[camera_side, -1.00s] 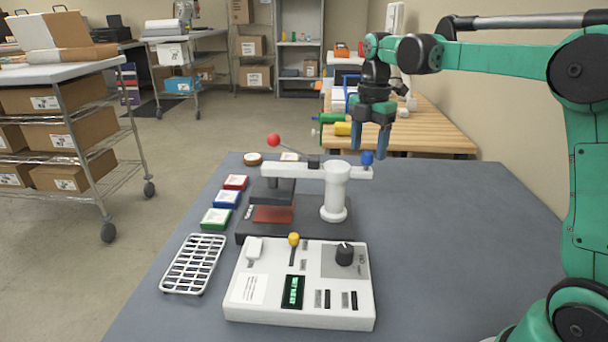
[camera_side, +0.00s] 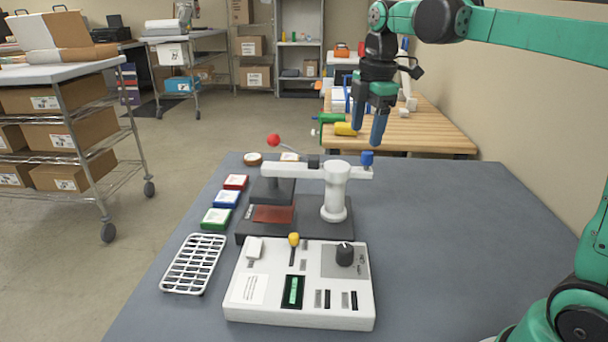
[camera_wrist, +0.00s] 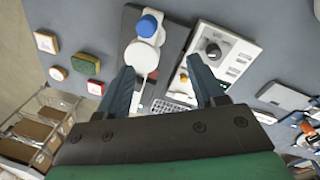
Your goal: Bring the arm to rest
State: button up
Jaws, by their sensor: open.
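My gripper (camera_side: 367,130) hangs above the back of the grey table (camera_side: 450,230), fingers pointing down, open and empty. It is apart from the press, above its blue-knobbed end. In the wrist view the two fingers of my gripper (camera_wrist: 160,66) stand apart, with the white press post (camera_wrist: 142,58) seen between and beyond them. The press (camera_side: 336,195) has a white post and arm, a red-ball lever (camera_side: 274,140), a blue knob (camera_side: 367,158) and a dark base with a red plate (camera_side: 273,214).
A white control box (camera_side: 262,310) with a dial and small display stands in front of the press. A white wire rack (camera_side: 194,264) and red, blue (camera_side: 227,199) and green blocks lie to the left. The table's right side is clear. A wooden bench (camera_side: 425,130) stands behind.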

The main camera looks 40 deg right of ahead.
jog(key=s+a+f+m+t, duration=0.5)
jog(key=s+a+f+m, duration=0.3)
jog(key=m, duration=0.6)
jog(key=shift+s+a+f+m+t, duration=0.15)
jog(key=shift+s+a+m+t, duration=0.15)
jog(key=shift+s+a+t, duration=0.25)
